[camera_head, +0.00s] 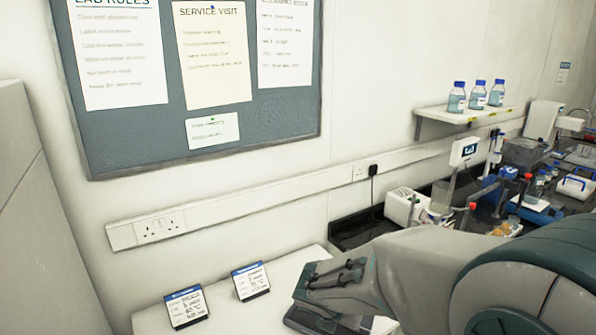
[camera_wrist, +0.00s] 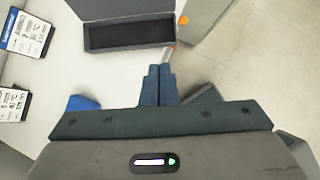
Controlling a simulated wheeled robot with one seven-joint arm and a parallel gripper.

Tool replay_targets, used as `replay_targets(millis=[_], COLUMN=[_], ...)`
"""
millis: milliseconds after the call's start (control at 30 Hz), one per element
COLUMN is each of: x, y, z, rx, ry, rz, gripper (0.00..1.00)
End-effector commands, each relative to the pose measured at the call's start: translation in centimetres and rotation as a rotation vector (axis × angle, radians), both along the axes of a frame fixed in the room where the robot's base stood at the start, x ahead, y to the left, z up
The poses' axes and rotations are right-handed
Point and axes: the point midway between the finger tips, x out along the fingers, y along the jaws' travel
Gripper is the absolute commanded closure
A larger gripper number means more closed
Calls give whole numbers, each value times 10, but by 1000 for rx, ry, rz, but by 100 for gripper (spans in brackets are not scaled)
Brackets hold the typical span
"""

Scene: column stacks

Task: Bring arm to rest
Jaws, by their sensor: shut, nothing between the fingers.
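My gripper shows in the wrist view (camera_wrist: 160,80), its two dark fingers pressed together with nothing between them. It is over or near the edge of a white bench top (camera_wrist: 60,75). In the head view my grey arm reaches in from the lower right, and the gripper end is above the white bench (camera_head: 290,280); the fingertips are hard to make out there. A dark grey open tray or box (camera_wrist: 128,33) lies just beyond the fingers in the wrist view. A small blue object (camera_wrist: 82,103) is partly hidden by the gripper body.
Two label cards stand on the white bench, the left one (camera_head: 187,307) and the right one (camera_head: 250,281). A shelf (camera_head: 470,116) holds three blue-capped bottles. Lab equipment crowds the dark bench at the right. Pale floor (camera_wrist: 270,60) is clear at the right of the wrist view.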

Motion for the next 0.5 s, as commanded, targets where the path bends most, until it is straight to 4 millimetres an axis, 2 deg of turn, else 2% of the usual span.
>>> replay_targets(millis=[267, 500], x=[-14, -34], y=[-17, -37], z=[6, 12], rx=[113, 274], ry=[-54, -127], rz=[-246, -584], gripper=[100, 100])
